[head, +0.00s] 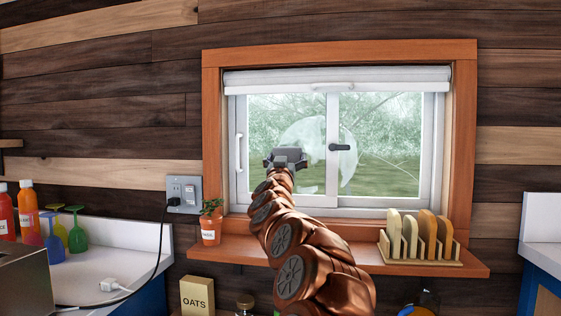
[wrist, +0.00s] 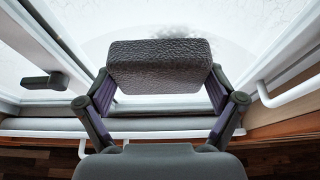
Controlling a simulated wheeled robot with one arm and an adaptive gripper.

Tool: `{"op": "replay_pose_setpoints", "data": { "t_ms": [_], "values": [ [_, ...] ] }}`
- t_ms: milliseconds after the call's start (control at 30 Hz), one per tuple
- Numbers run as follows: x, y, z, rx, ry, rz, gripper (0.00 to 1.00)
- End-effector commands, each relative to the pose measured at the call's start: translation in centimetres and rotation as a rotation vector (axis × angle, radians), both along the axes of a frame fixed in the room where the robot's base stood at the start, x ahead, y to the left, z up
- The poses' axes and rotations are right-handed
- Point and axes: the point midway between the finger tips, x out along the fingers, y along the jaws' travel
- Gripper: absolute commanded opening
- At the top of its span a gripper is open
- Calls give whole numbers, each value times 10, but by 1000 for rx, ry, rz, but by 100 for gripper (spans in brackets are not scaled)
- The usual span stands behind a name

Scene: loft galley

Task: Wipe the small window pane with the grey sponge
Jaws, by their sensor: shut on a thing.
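The window (head: 385,110) has two panes in a white frame. A speckled grey mark (wrist: 182,31) shows on or behind the glass just beyond the sponge. In the head view the sponge is mostly hidden by my gripper.
A black latch (head: 340,147) and a white handle (head: 239,150) flank my gripper. A rolled blind (head: 335,78) hangs above. On the wooden sill (head: 365,262) stand a potted plant (head: 210,225) at left and a rack with boards (head: 420,250) at right.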

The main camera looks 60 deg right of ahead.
Motion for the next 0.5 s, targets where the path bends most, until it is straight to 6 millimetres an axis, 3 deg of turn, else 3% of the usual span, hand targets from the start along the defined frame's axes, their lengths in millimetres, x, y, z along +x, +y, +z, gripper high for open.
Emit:
{"op": "replay_pose_setpoints", "data": {
  "t_ms": [500],
  "values": [
    [-23,-9,-2,2,-1,-1,65]
  ]
}}
